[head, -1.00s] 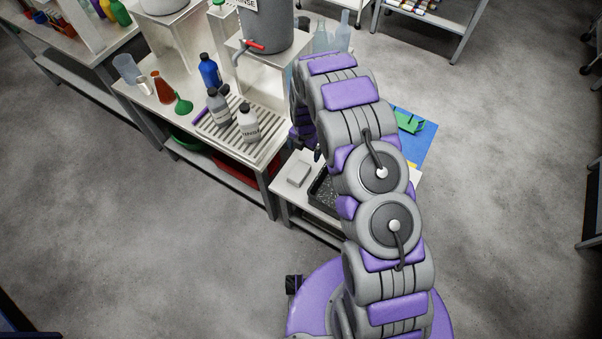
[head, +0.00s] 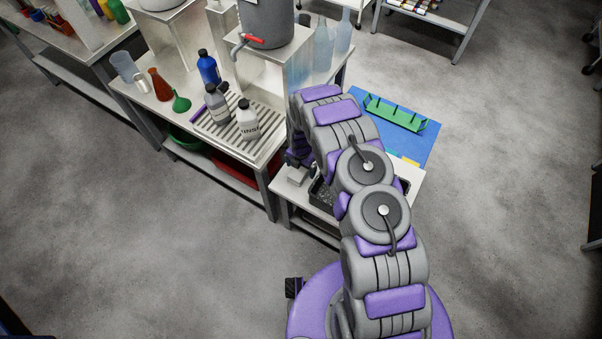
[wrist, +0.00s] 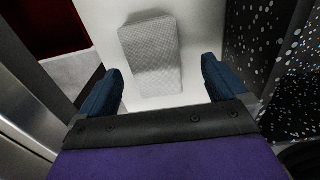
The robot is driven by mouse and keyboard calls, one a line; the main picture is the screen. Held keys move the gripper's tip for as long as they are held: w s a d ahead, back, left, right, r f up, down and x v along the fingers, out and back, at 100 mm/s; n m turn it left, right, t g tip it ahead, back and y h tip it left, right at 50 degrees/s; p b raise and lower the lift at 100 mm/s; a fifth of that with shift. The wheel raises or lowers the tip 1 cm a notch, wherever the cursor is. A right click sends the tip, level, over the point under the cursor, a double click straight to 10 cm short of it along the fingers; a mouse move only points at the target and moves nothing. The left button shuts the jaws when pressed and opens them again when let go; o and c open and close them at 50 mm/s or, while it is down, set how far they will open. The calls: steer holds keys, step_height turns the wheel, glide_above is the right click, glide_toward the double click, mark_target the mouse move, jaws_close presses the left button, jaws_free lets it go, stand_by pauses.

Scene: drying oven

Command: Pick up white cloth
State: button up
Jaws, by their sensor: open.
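The white cloth (wrist: 150,50) is a pale, folded rectangular pad lying flat on a white low table (wrist: 98,22). In the head view, the cloth (head: 296,175) shows only in part, below my gripper (head: 299,158). In the wrist view, my gripper (wrist: 161,78) is open, with one dark blue finger on each side. The cloth's near end lies between the two fingers in the picture, and nothing is held. Most of my gripper is hidden by my arm in the head view.
A black tray (head: 318,194) with dark speckled contents stands just right of the cloth. The taller bench (head: 262,158) with bottles on a slatted rack is close on the left. A green rack (head: 396,112) stands on a blue mat (head: 410,143) behind my arm.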

mark_target(300, 170)
steer(key=f, duration=0.1)
steer(key=a+f, duration=0.1)
steer(key=f+b, duration=0.1)
steer(key=shift+w+a+f, duration=0.15)
steer(key=shift+a+f, duration=0.1)
steer(key=shift+d+r, duration=0.1)
steer(key=shift+d, duration=0.7)
steer(key=shift+c, duration=1.2)
steer(key=shift+a, duration=0.15)
steer(key=c, duration=0.3)
steer(key=shift+a, duration=0.35)
steer(key=c, duration=0.3)
steer(key=shift+c, duration=1.1)
steer(key=shift+d, duration=0.2)
steer(key=shift+d+r, duration=0.1)
steer(key=shift+r, duration=0.25)
step_height(300, 170, up, 3)
steer(key=shift+r+p, duration=0.15)
steer(key=shift+p, duration=0.8)
steer(key=s+a+r+p, duration=0.1)
steer(key=s+a+p, duration=0.3)
steer(key=s+a, duration=0.5)
steer(key=s, duration=0.4)
steer(key=shift+s, duration=0.2)
